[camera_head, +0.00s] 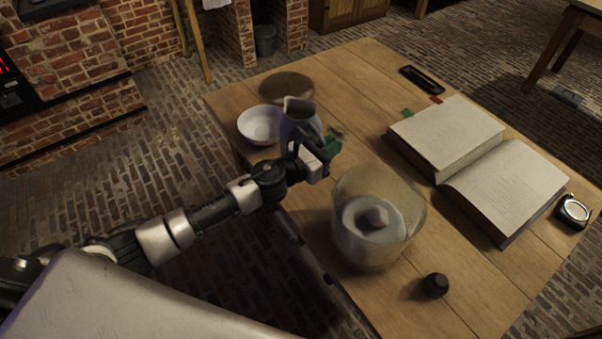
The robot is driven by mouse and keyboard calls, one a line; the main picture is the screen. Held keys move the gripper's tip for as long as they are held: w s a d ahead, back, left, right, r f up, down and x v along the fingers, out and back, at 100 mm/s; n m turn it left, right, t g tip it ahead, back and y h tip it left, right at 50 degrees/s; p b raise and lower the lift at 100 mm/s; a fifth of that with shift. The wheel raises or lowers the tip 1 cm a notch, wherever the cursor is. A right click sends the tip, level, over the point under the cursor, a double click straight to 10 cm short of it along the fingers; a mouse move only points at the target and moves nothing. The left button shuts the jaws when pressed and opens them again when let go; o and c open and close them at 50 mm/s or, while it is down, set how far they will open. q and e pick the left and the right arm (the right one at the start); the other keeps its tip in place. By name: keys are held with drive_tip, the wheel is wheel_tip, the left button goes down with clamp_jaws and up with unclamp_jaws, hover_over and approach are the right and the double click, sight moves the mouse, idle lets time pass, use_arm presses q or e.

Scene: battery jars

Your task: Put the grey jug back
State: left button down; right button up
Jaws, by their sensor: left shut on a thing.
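The grey jug (298,125) is upright near the left edge of the wooden table, with its brown open mouth facing up. My left gripper (314,152) reaches in from the left and is shut on the jug's near side. The gripper hides the jug's lower part and base, so I cannot tell whether it touches the table. A dark round patch (287,85) lies on the tabletop just behind the jug. My right gripper is not in view.
A white bowl (261,124) sits directly left of the jug. A glass jar (352,246) holding pale liquid and a block stands front right of it. A black knob-like piece (435,285), an open book (505,185), a black tray (422,79) and a round dial (574,211) lie further right.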

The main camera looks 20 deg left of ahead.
use_arm(q)
wheel_tip(320, 180, down, 10)
drive_tip(key=b, duration=0.3)
drive_tip(key=shift+w+r+b, duration=0.15)
drive_tip(key=shift+w+b, duration=0.15)
drive_tip(key=shift+b, duration=0.1)
drive_tip(key=shift+a, duration=0.1)
drive_tip(key=c, duration=1.2)
unclamp_jaws()
